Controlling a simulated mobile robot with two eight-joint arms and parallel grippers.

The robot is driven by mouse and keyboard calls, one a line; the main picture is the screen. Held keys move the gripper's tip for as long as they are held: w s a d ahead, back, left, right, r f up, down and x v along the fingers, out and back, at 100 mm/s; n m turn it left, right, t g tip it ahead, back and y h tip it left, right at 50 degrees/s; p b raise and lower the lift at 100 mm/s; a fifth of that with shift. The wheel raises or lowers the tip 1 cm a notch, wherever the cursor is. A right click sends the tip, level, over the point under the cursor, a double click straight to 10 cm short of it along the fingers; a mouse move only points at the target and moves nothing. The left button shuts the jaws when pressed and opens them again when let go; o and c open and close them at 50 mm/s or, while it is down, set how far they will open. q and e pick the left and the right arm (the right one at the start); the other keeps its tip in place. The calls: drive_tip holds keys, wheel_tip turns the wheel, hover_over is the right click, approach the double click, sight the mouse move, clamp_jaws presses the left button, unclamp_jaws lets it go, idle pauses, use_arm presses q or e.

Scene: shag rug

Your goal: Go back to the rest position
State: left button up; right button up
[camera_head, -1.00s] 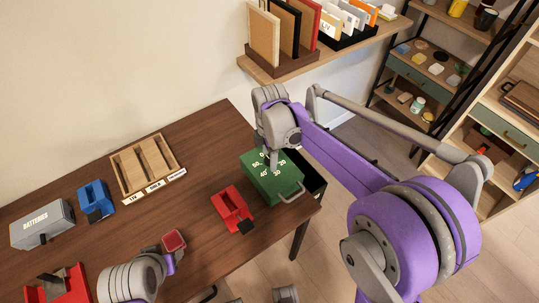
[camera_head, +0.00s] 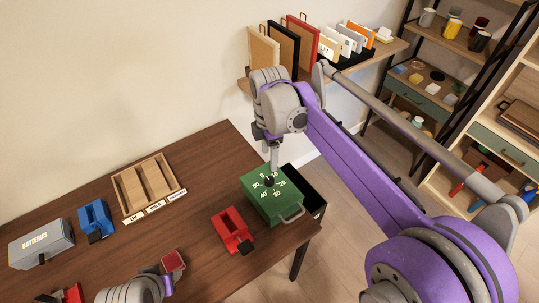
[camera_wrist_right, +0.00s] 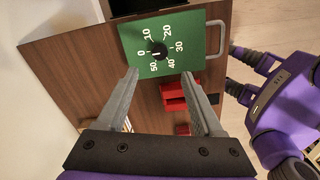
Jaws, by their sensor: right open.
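My right gripper (camera_head: 274,155) points down over a green box (camera_head: 262,204) with a black dial and white numbers. In the right wrist view its two fingers (camera_wrist_right: 160,76) are spread apart with nothing between them. The box also shows there (camera_wrist_right: 190,35), beyond the fingertips. The fingers appear clear of the dial knob (camera_wrist_right: 157,50), though the gap is hard to judge. Part of my left arm (camera_head: 130,290) shows at the bottom left in the head view, but its fingers cannot be made out.
The brown table (camera_head: 200,240) holds a red tool (camera_head: 230,229), a small red block (camera_head: 173,261), a blue holder (camera_head: 95,218), a grey batteries box (camera_head: 40,243) and a wooden tray (camera_head: 125,186). A wall shelf (camera_head: 385,52) with folders is behind my right arm. Shelving stands at right.

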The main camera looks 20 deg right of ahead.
drive_tip(key=s+d+f+m+t+p, duration=0.1)
drive_tip(key=s+d+m+t+p, duration=0.1)
drive_tip(key=s+m, duration=0.7)
drive_tip(key=s+d+f+m+t+p, duration=0.2)
drive_tip(key=s+m+t+p, duration=0.1)
drive_tip(key=s+m, duration=0.7)
drive_tip(key=shift+s+d+f, duration=0.25)
drive_tip(key=shift+s+d, duration=0.05)
drive_tip(key=shift+s, duration=0.45)
